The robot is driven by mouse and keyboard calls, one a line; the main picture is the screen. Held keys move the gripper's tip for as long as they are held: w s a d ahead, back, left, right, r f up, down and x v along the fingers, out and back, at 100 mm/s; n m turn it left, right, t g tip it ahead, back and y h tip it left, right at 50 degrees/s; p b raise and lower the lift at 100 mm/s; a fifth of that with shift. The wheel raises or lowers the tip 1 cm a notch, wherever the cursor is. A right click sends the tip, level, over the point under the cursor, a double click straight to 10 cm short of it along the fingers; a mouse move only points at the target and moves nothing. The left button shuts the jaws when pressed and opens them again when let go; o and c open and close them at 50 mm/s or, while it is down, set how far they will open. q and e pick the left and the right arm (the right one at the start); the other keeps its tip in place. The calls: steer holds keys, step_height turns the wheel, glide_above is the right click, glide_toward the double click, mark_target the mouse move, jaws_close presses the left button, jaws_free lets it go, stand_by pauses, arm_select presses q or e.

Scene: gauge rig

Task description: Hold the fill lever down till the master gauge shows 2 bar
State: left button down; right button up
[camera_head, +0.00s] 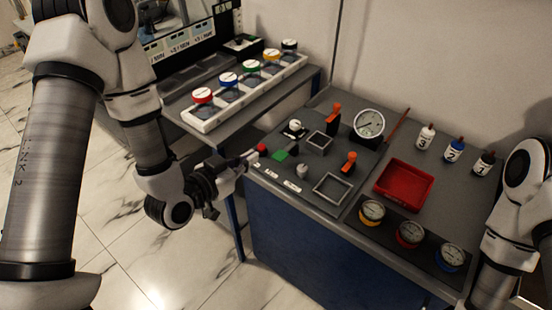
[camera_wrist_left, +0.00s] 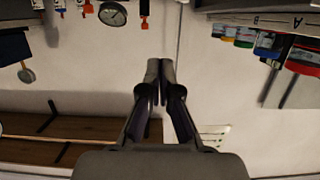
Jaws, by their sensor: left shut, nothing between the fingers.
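The large white-faced gauge (camera_head: 369,123), likely the master gauge, stands at the back of the grey panel; its reading is too small to tell. It also shows in the left wrist view (camera_wrist_left: 112,14). Two orange levers stand on the panel, one at the back (camera_head: 334,110) and one nearer the front (camera_head: 349,161). A red knob (camera_head: 261,148) sits at the panel's left edge. I cannot tell which control is the fill lever. My left gripper (camera_head: 250,157) is shut and empty, close beside the red knob; contact is unclear. Its closed fingers (camera_wrist_left: 160,68) fill the wrist view's middle.
A red tray (camera_head: 404,184), three small bottles (camera_head: 455,149) and three coloured gauges (camera_head: 410,234) are to the right. A rack of coloured-lid jars (camera_head: 245,92) stands on the left table. My right arm shows at the right edge.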

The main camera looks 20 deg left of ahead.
arm_select(q)
steer(key=b, duration=0.1)
glide_toward(285, 151)
steer(key=w+d+r, duration=0.2)
steer(key=w+r, duration=0.2)
steer(key=f, duration=0.2)
steer(key=w+f, duration=0.1)
steer(key=f, duration=0.1)
steer(key=shift+a, duration=0.1)
steer(key=shift+f, duration=0.3)
